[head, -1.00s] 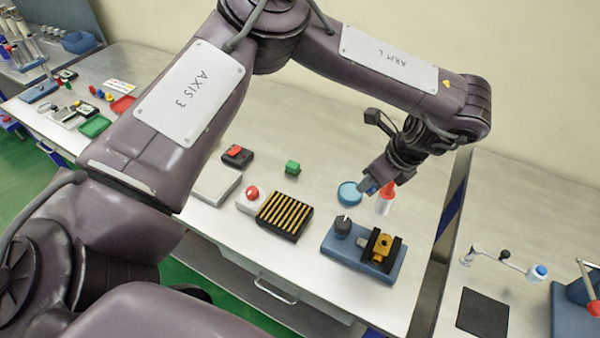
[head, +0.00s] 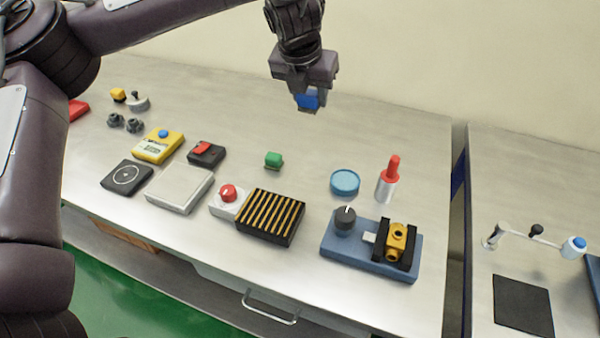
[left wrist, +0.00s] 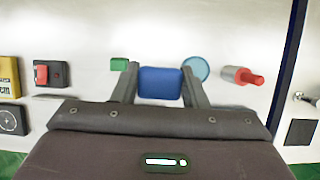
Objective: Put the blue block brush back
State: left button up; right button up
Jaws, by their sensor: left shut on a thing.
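The blue block brush (head: 312,98) is between the fingers of my left gripper (head: 308,104), held in the air above the back of the bench. In the left wrist view the blue block (left wrist: 160,83) sits between the two fingers, which are shut on it. The gripper hides the brush's upper part in the head view. Below it on the bench stands a small green block (head: 273,160). A round blue dish (head: 345,182) lies to its right. My right gripper is not in view.
A red-topped bottle (head: 388,180) stands beside the dish. Nearer the front are a blue fixture (head: 370,262) with a black knob, a slotted black block (head: 270,217), a red-knob box (head: 229,201) and a grey plate (head: 180,190). The bench behind the green block is clear.

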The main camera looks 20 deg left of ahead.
pick_arm(q)
notch_tip(320, 180, down, 16)
jog(key=b, duration=0.3)
jog(key=shift+r, duration=0.2)
notch_tip(320, 180, down, 3)
jog(key=shift+f, duration=0.2)
jog(key=shift+f, duration=0.2)
jog(key=o, duration=0.9)
jog(key=shift+o, duration=0.2)
jog(key=shift+r, duration=0.1)
